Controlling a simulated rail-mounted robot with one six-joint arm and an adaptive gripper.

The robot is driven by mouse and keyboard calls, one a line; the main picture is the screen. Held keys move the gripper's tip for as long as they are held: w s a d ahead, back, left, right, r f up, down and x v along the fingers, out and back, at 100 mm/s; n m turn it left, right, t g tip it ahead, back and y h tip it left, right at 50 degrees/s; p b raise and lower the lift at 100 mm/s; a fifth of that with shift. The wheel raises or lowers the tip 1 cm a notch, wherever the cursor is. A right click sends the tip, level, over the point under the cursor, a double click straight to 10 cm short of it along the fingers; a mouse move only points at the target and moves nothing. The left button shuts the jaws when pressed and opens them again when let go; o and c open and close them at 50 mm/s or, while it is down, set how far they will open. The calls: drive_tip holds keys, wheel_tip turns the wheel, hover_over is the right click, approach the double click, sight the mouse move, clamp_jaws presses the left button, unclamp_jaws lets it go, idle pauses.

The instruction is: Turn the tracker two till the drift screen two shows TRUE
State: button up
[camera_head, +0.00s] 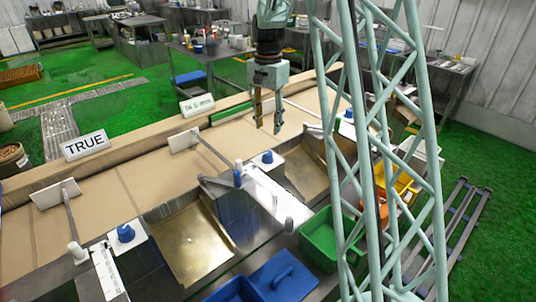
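My gripper (267,124) hangs fingers down over the tan belt, near the upper middle of the view. Its two fingers are apart and nothing shows between them. A white screen (87,146) at the left reads TRUE. A second white screen (198,106) farther along shows smaller text that I cannot read clearly. Blue knobs sit along the near side of the belt: one at the left (125,233), one in the middle (267,157) and one farther right (348,115). No number shows that tells which knob or screen is two. My gripper is above and apart from the middle knob.
White paddles on rods, one at the left (55,193) and one in the middle (184,140), reach over the belt (130,185). Metal chutes (188,243), a green bin (322,240) and a blue bin (270,280) are in front. A pale lattice column stands at the right.

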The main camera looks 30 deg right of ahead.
sight(268, 152)
drive_tip(key=shift+f, duration=0.1)
drive_tip(key=shift+f, duration=6.8)
drive_tip(key=shift+c, duration=0.5)
drive_tip(key=c, duration=0.8)
